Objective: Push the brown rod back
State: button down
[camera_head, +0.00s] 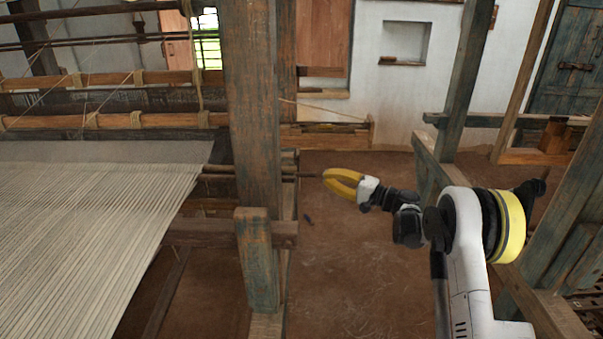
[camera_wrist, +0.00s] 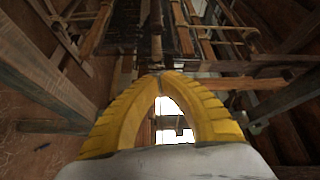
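The brown rod (camera_head: 309,176) sticks out of the loom to the right of the thick upright post, which hides part of it in the head view. In the wrist view the rod (camera_wrist: 156,38) runs straight ahead into the loom, in line with my fingers. My gripper (camera_head: 326,175) is at the rod's near end. Its yellow fingertips (camera_wrist: 161,76) meet in an arch, with the rod's end just beyond them. I cannot tell whether they touch the rod. No rod shows between the fingers.
The thick wooden post (camera_head: 252,110) and a short post (camera_head: 257,258) stand left of my gripper. White warp threads (camera_head: 90,220) stretch at the left. A slanting timber frame (camera_head: 570,215) stands at the right. The earthen floor (camera_head: 350,270) between is largely clear.

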aim_at(294, 181)
jog(key=a+b, duration=0.1)
jog(key=a, duration=0.2)
jog(key=w+a+b, duration=0.1)
jog(key=a, duration=0.2)
jog(key=w+a+b, duration=0.1)
jog(key=a+b, duration=0.1)
jog(key=a, duration=0.1)
jog(key=shift+s+a+f, duration=0.15)
jog(key=shift+s, duration=0.05)
jog(key=shift+s, duration=0.1)
jog(key=s, duration=0.4)
jog(key=shift+s, duration=0.25)
jog(key=shift+w, duration=0.15)
